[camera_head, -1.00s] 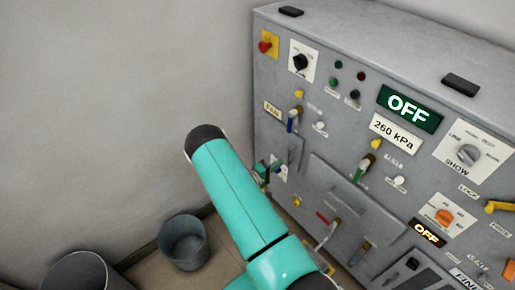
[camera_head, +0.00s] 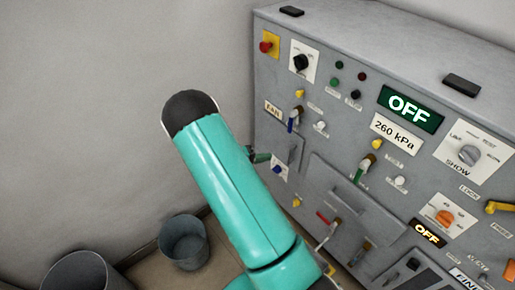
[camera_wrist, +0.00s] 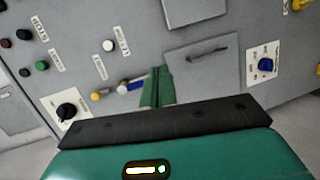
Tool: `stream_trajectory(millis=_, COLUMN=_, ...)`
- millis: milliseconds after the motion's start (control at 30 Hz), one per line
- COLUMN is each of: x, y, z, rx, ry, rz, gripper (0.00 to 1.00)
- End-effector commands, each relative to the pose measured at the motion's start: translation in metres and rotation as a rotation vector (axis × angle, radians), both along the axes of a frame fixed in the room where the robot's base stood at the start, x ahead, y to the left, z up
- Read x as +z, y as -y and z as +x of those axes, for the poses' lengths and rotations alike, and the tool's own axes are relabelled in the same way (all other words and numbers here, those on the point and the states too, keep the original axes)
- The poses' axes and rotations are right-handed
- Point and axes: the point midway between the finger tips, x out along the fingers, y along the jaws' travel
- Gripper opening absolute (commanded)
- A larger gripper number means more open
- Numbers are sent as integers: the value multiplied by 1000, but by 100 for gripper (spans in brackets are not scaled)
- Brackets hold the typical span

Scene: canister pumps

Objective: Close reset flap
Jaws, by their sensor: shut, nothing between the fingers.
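A small grey flap (camera_head: 291,152) is on the left part of the grey machine front, below the FAN lever; it also shows in the wrist view (camera_wrist: 203,68) with a dark slit or handle. No readable label marks it as the reset flap, and I cannot tell whether it stands fully flush. My gripper's shut, empty green fingers (camera_wrist: 157,88) appear beside this flap, near the blue-and-white lever, in the wrist view. Contact cannot be judged. In the head view my teal arm hides most of the gripper, with only a tip (camera_head: 262,157) showing.
A larger grey flap (camera_head: 350,205) with a handle lies to the right. A blue knob (camera_wrist: 265,65) on a white plate sits beside the small flap. The FAN lever (camera_head: 293,120) projects above it. Two buckets (camera_head: 184,243) stand on the floor at left.

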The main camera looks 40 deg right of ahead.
Motion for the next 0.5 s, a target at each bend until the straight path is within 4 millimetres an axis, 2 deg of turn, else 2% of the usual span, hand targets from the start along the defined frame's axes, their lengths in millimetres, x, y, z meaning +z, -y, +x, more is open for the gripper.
stream_trajectory(millis=100, x=19, y=-6, z=-3, rx=-30, ry=12, rz=46, gripper=0)
stream_trajectory(millis=500, x=71, y=-28, z=-18, rx=-102, ry=44, rz=213, gripper=0)
